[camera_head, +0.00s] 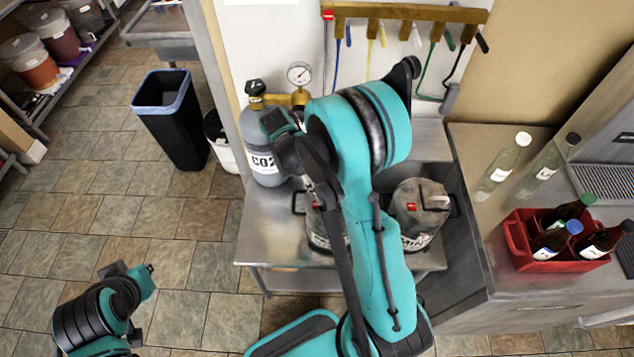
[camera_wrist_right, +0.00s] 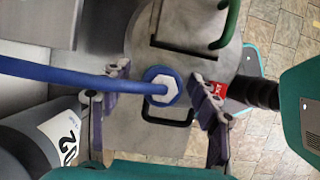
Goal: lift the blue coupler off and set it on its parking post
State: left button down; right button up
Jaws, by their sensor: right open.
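In the right wrist view the blue coupler (camera_wrist_right: 160,86), a blue ring with a pale hex top, sits on the grey keg (camera_wrist_right: 150,140). A blue hose (camera_wrist_right: 60,73) runs from it to the left. My right gripper (camera_wrist_right: 158,90) is open, with one finger on each side of the coupler; contact cannot be told. In the head view my right arm covers the coupler and much of the left keg (camera_head: 318,228). Only part of my left arm shows at the lower left, without its gripper. I cannot make out the parking post.
A CO2 cylinder (camera_head: 266,150) with a gauge (camera_head: 299,74) stands left of the kegs. A second keg (camera_head: 420,212) stands right. Several hoses hang from a wall manifold (camera_head: 405,13). A red bottle crate (camera_head: 530,252) and clear bottles stand at the right.

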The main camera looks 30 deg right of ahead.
jog(key=c, duration=1.4)
jog(key=shift+r, duration=0.1)
notch_tip(320, 180, up, 4)
jog(key=shift+r+p, duration=0.2)
jog(key=shift+p, duration=0.65)
jog(key=s+d+r, duration=0.1)
jog(key=s+r, duration=0.1)
jog(key=s, duration=0.1)
jog(key=s+d+r+p, duration=0.1)
jog(key=s+d+r, duration=0.1)
jog(key=s, duration=0.2)
jog(key=s+d+r+p, duration=0.1)
jog(key=s+d+r, duration=0.1)
jog(key=s, duration=0.1)
jog(key=shift+s+r, duration=0.2)
jog(key=shift+s, duration=0.15)
